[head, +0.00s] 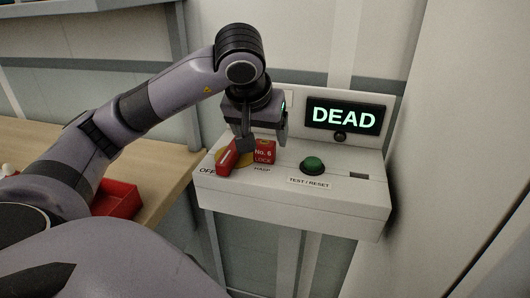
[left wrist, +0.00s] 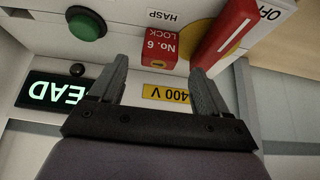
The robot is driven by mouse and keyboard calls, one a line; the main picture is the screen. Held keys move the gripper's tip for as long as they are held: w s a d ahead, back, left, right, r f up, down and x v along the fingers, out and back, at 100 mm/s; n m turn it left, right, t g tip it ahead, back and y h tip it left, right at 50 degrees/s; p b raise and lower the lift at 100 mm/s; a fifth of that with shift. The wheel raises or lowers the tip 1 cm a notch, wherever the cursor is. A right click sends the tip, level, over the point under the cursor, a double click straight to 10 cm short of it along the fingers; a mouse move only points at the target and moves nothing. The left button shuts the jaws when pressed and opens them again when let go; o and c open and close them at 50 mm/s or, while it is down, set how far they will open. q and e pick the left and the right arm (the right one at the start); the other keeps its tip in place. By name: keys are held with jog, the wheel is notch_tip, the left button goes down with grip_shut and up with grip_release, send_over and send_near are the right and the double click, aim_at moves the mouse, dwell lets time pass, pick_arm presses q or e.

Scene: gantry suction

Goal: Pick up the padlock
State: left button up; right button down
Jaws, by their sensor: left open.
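The padlock (head: 264,152) is a small red block marked "No. 6 LOCK". It is at the HASP label on the sloped top of a white control box, and it also shows at the top middle of the left wrist view (left wrist: 160,48). My left gripper (head: 263,143) is over the box, close above the padlock. In the left wrist view its two fingers (left wrist: 158,72) are spread wide, with nothing between the tips, and the padlock lies beyond them. The padlock's shackle is not clearly visible. My right gripper is not in view.
A red switch handle (head: 226,160) on a yellow disc, by "OFF", is just left of the padlock. The green TEST / RESET button (head: 312,165) is to its right. A display (head: 345,117) reading "DEAD" stands behind. A red tray (head: 116,198) sits on the wooden bench (head: 160,170).

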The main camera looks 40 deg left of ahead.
aim_at(265, 142)
pick_arm(q)
jog(key=x, duration=0.4)
jog(key=shift+f, duration=0.15)
jog(key=shift+w+d, duration=0.1)
jog(key=c, duration=1.1)
